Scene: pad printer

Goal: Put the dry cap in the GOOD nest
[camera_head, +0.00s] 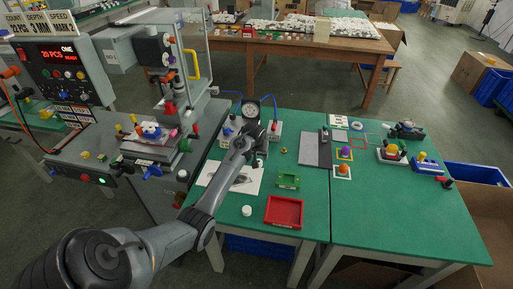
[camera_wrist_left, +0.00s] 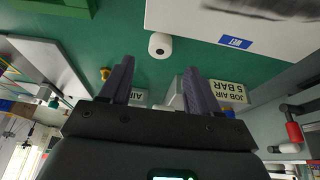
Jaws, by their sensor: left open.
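A white round cap with a dark dot on its end (camera_wrist_left: 160,45) lies on the green table in the left wrist view, just beyond my fingertips. A white cap (camera_head: 258,164) shows beside my left gripper (camera_head: 262,150) in the head view. My left gripper (camera_wrist_left: 160,75) is open and empty, its two dark fingers apart, with the cap lined up between them but not touching. Another white cap (camera_head: 246,210) stands nearer the front edge. A small green nest (camera_head: 288,181) and a larger red tray (camera_head: 284,212) lie to the right; I cannot read their labels.
A white sheet (camera_head: 246,186) lies partly under my arm; its blue label (camera_wrist_left: 235,42) shows in the wrist view. A gauge (camera_head: 251,108) and air fittings stand behind the gripper. The pad printer (camera_head: 150,145) is at left. A grey plate (camera_head: 317,150) lies further right. The front right table is clear.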

